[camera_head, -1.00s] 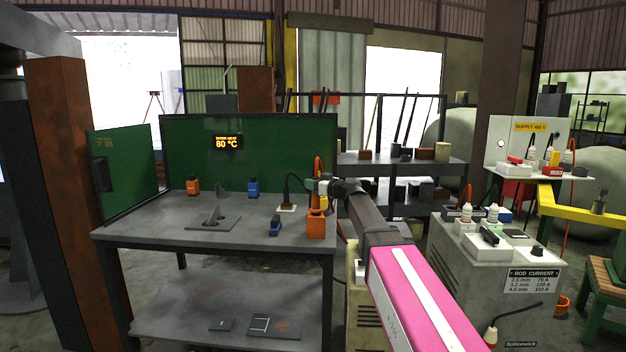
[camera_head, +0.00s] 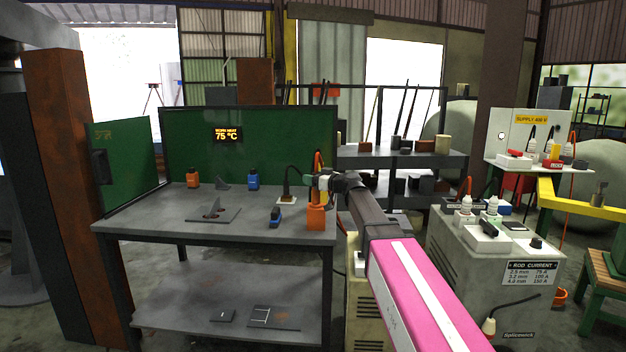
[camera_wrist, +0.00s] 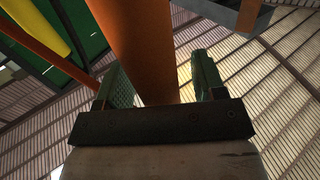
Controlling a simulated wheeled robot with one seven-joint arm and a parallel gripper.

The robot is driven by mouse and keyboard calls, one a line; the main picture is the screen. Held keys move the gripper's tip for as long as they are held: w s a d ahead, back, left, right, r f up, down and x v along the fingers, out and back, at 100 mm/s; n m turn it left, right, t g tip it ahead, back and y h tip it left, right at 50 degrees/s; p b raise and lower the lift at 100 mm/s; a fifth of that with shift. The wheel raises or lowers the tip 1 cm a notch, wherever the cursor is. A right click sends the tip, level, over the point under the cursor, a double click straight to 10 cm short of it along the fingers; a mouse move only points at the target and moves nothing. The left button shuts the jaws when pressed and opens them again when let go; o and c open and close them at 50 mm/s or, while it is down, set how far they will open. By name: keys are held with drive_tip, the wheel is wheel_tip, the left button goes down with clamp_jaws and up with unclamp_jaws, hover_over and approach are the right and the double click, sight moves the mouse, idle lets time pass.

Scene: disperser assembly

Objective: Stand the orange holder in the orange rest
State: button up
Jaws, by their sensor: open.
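The orange rest (camera_head: 316,219) is a boxy block at the right front corner of the grey table. The orange holder (camera_wrist: 140,45) shows in the wrist view as a thick orange bar running up between my fingers. In the head view a thin orange upright shape (camera_head: 318,160) rises above my gripper. My gripper (camera_head: 322,184) is directly above the rest, its fingers open around the bar. In the wrist view (camera_wrist: 160,92), a gap shows between the bar and the right finger. My gripper hides where the holder meets the rest, so its seating cannot be told.
Green screens (camera_head: 270,150) stand behind and at the left. A grey cabinet (camera_head: 470,245) stands right of my arm.

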drive_tip(key=v, duration=1)
drive_tip(key=shift+s+d, duration=0.15)
drive_tip(key=shift+d, duration=0.15)
drive_tip(key=s+d+f+m+g+h, duration=0.2)
drive_tip(key=s+f, duration=0.2)
drive_tip(key=f, duration=0.5)
drive_tip(key=s+d+f+m+g+h, duration=0.1)
drive_tip(key=s+f+g+h, duration=0.15)
drive_tip(key=s+f, duration=0.45)
drive_tip(key=s+d+f+m+g+h, duration=0.2)
drive_tip(key=f+h, duration=0.1)
drive_tip(key=f, duration=0.8)
drive_tip(key=s+d+f+m+g+h, duration=0.2)
drive_tip(key=s+d+f+m+h, duration=0.1)
drive_tip(key=s+d+f, duration=0.2)
drive_tip(key=s+d+f+m+g+h, duration=0.2)
drive_tip(key=s+d+f+h, duration=0.2)
drive_tip(key=s+f, duration=0.5)
drive_tip(key=shift+s+d+m, duration=0.4)
drive_tip(key=shift+s+d, duration=0.4)
drive_tip(key=shift+d, duration=0.2)
